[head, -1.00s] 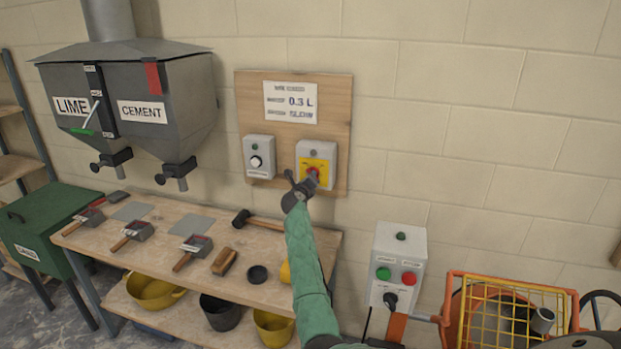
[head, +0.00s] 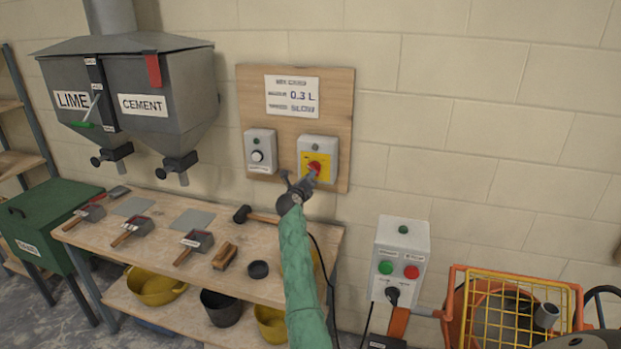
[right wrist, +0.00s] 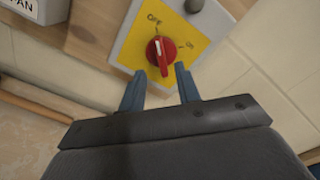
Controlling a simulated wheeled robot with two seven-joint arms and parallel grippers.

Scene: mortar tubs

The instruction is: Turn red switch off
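The red switch (head: 315,167) is a round knob on a yellow plate in a grey box on the wooden wall board. In the right wrist view the red knob (right wrist: 160,53) has a raised grip with a white mark, which points up, roughly at the OFF label; the ON label is to its right. My right gripper (right wrist: 160,69) is open, its two blue fingers apart just below the knob, with the lower end of the grip between or just beyond the tips. In the head view my right gripper (head: 308,179) is at the knob's lower left. My left gripper is not in view.
A grey dial box (head: 259,151) sits left of the switch. Below are a workbench (head: 150,222) with scoops and a mallet, and a control box (head: 401,258) with green and red buttons. An orange mixer (head: 510,310) stands at the lower right.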

